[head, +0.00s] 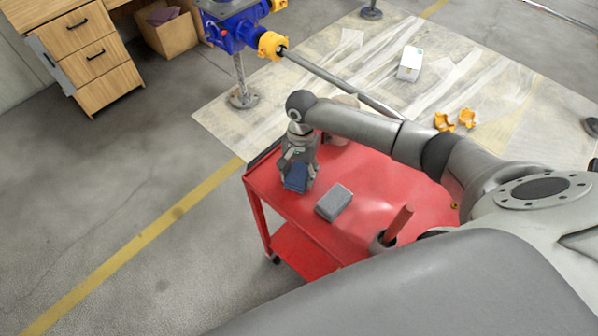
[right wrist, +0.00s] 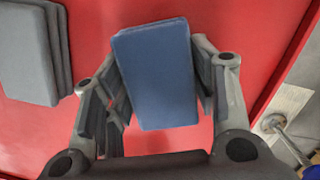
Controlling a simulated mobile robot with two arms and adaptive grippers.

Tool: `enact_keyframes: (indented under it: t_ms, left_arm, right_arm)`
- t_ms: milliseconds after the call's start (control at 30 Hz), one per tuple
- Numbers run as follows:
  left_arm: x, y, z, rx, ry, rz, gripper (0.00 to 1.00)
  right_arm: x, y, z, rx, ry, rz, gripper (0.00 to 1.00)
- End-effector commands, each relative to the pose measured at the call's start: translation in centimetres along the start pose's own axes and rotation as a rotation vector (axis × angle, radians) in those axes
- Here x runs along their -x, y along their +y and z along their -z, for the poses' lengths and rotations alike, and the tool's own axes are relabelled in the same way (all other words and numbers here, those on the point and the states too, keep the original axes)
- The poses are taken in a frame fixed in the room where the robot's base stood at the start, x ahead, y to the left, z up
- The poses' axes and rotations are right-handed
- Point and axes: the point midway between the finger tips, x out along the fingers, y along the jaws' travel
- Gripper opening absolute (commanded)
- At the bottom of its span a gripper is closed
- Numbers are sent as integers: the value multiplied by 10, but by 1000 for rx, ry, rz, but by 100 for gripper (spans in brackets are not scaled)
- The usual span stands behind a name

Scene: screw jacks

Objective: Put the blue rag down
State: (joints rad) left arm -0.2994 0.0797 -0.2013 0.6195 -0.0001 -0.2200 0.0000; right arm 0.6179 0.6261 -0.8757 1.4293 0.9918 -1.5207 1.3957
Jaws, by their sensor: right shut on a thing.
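The blue rag (head: 295,177) is a folded dark blue block at the left end of the red cart's top (head: 381,188). My right gripper (head: 299,172) is over that end of the cart, pointing down, and is shut on the rag. In the right wrist view the blue rag (right wrist: 157,74) sits between the two fingers of the gripper (right wrist: 158,95), with red cart surface around it. Whether the rag touches the cart top cannot be told. My left gripper is not in view.
A grey folded rag (head: 335,202) lies on the cart, right of the gripper; it also shows in the right wrist view (right wrist: 28,52). A red-handled tool in a cup (head: 398,224) stands near the cart's front. Cart top between them is clear.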

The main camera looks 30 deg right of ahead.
Motion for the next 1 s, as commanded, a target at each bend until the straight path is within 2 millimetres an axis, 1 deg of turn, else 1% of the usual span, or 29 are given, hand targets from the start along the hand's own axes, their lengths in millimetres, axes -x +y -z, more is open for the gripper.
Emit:
enact_keyframes:
  t_ms: [500, 533, 600, 667, 700, 1000]
  left_arm:
    - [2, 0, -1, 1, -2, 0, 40]
    - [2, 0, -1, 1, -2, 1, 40]
    - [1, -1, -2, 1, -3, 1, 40]
    - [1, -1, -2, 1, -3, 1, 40]
    - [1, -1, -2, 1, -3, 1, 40]
    - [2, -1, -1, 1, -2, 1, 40]
  right_arm:
    - [-17, 4, 2, -3, 1, -11, 15]
    - [-17, 5, 2, -3, 0, -12, 55]
    - [-18, 5, 2, -3, 0, -14, 64]
    - [-18, 6, 2, -3, 0, -15, 72]
    - [-18, 6, 2, -4, 0, -15, 74]
    - [-16, 5, 3, -5, 2, -13, 74]
